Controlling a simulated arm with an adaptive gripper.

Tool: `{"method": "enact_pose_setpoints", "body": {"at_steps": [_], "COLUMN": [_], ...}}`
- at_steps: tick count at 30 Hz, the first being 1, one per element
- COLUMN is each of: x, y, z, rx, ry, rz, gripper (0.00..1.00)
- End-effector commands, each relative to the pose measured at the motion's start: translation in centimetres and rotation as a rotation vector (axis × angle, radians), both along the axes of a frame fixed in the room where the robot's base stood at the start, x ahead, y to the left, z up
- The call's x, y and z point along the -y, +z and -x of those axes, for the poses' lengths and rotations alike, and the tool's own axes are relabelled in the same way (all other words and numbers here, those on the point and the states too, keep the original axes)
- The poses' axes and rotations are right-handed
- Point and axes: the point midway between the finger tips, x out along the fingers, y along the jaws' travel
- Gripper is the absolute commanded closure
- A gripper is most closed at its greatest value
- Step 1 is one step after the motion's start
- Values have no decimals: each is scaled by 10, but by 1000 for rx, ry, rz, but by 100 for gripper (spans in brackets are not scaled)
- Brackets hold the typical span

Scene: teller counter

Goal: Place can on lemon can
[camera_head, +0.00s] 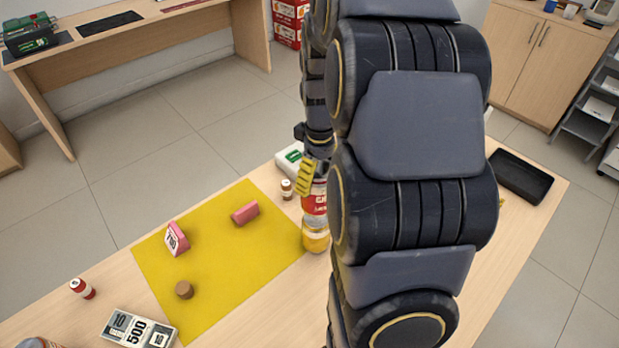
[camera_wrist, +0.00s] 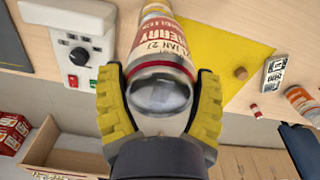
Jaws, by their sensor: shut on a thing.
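My gripper (camera_head: 306,178) is shut on a red and white cherry can (camera_head: 316,203). In the wrist view, my gripper's (camera_wrist: 160,75) yellow pads sit on both sides of the cherry can (camera_wrist: 163,42), around its near end. The yellow lemon can (camera_head: 316,240) stands on the counter directly under the held can in the head view. The held can looks upright and in line with it. I cannot tell whether the two cans touch. My arm hides part of the gripper and the area to the right of the cans.
A yellow mat (camera_head: 222,282) left of the cans holds a pink block (camera_head: 245,212), a pink tag-like block (camera_head: 176,239) and a brown cylinder (camera_head: 184,289). A small brown bottle (camera_head: 287,189) and a white device (camera_head: 290,158) stand close behind the cans. A black tray (camera_head: 521,175) lies far right.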

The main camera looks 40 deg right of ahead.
Motion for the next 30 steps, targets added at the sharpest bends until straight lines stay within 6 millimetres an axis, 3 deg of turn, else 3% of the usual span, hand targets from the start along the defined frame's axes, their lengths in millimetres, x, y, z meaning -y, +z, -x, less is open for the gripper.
{"method": "enact_pose_setpoints", "body": {"at_steps": [7,13,24,25,26,30], "x": [6,5,5,5,5,5], "y": [-13,-40,-45,-44,-44,-44], "z": [-8,-7,-7,-7,-7,-7], "rx": [-3,-3,-1,-1,-1,-1], "ry": [0,0,0,0,0,0], "rz": [-2,-2,-1,0,0,0], "gripper": [64,64,64,19,6,3]}}
